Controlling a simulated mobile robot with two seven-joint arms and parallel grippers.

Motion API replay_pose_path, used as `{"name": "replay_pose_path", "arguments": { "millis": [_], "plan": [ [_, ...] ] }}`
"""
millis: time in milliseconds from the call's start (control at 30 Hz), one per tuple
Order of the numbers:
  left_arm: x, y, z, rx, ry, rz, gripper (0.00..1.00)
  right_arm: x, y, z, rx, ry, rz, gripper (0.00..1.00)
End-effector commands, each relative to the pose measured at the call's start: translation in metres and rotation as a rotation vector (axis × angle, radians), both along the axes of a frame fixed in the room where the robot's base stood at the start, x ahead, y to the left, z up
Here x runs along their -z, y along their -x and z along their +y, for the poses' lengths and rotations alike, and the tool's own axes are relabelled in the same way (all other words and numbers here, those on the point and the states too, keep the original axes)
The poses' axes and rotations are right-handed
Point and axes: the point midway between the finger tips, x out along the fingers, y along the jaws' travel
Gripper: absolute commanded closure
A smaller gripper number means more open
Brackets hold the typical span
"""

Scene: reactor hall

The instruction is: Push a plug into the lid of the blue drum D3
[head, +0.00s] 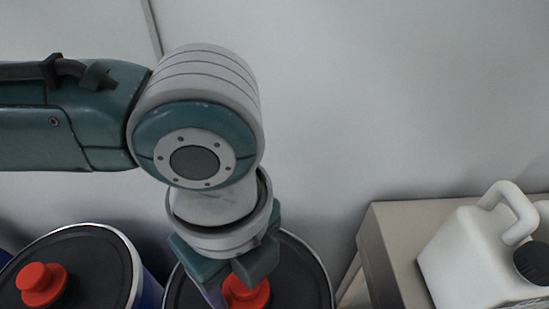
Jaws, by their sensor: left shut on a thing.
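My left gripper (222,286) comes down from the left arm over a drum with a black lid (307,277) at the bottom middle. A red plug (247,291) shows at the fingers, and the gripper is shut on it. The plug is over the lid; the fingers partly hide it, and I cannot tell whether it sits in the lid. A blue drum (150,290) with a black lid (104,265) and a light rim stands at the lower left, with another red plug (42,284) on its lid. No drum label is readable. My right gripper is not in view.
A beige cabinet (381,246) stands at the right. On it is a white jerrycan (470,255) with a black cap (535,262). A plain pale wall (400,90) fills the back. A further blue edge shows at the far left.

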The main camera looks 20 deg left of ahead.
Motion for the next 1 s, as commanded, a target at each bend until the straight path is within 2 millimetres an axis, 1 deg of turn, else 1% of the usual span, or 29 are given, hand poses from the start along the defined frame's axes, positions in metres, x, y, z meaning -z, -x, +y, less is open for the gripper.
{"name": "replay_pose_path", "arguments": {
  "millis": [133, 167, 433, 467, 667, 767, 867, 1000],
  "plan": [
    [0.0, 0.0, 0.0, 0.0, 0.0, 0.0, 0.9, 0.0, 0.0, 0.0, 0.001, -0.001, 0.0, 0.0],
    [0.0, 0.0, 0.0, 0.0, 0.0, 0.0, 0.34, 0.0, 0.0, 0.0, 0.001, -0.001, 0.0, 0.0],
    [0.0, 0.0, 0.0, 0.0, 0.0, 0.0, 0.04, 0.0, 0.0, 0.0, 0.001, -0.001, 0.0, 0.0],
    [0.0, 0.0, 0.0, 0.0, 0.0, 0.0, 0.01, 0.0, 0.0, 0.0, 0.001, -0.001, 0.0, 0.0],
    [0.0, 0.0, 0.0, 0.0, -0.001, 0.0, 0.01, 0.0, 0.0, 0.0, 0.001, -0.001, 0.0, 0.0],
    [-0.005, 0.0, 0.0, 0.0, 0.0, -0.001, 0.01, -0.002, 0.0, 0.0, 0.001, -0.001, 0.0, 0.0],
    [-0.018, -0.001, 0.0, 0.001, 0.001, -0.002, 0.01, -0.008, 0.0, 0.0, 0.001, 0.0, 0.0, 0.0],
    [-0.048, -0.001, 0.0, 0.001, 0.002, -0.003, 0.01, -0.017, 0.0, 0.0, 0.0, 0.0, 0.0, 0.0]
  ]
}}
